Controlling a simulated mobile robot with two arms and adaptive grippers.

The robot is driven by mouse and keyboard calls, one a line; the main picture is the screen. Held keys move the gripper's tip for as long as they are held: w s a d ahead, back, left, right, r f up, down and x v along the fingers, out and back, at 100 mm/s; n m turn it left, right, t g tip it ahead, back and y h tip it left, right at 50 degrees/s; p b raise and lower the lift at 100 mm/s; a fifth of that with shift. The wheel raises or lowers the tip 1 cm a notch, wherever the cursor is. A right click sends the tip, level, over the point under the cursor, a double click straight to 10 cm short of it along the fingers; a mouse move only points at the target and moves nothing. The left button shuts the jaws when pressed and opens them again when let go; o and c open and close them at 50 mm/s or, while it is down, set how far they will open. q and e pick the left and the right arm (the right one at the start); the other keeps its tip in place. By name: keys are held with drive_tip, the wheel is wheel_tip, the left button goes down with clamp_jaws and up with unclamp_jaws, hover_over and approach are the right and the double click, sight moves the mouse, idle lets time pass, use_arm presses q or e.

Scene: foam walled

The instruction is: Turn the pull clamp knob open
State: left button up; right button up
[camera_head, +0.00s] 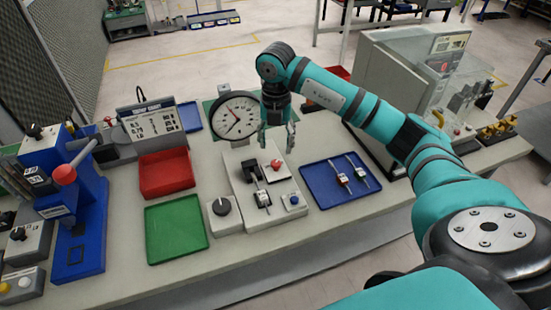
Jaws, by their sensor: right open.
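A clamp fixture on a light base plate (240,178) stands in the middle of the bench. It carries a black upright part (249,170) and a red ball knob (276,164). A grey box with a black rotary knob (221,206) sits at its left front corner. A blue button (293,199) is at its right front. I cannot tell for sure which knob is the pull clamp's. My right gripper (276,144) points down with its fingers apart, above and behind the red ball knob, and looks empty. My left gripper is not in view.
A round dial gauge (235,118) stands behind the fixture, close to my right gripper. A blue tray (325,190) with small tools lies right; red (165,190) and green (175,250) trays lie left. A blue press (85,235) stands far left, a clear-fronted cabinet (400,60) at right.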

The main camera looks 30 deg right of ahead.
sight(276, 162)
wheel_tip(276, 162, down, 5)
drive_tip(key=shift+s+f+p, duration=0.1)
drive_tip(key=shift+s+p, duration=0.05)
drive_tip(key=shift+p, duration=0.35)
wheel_tip(276, 162, down, 2)
drive_tip(key=shift+f, duration=0.3)
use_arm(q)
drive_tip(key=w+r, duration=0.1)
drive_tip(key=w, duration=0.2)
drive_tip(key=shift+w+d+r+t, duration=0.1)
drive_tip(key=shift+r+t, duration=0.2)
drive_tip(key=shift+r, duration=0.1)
use_arm(e)
clamp_jaws()
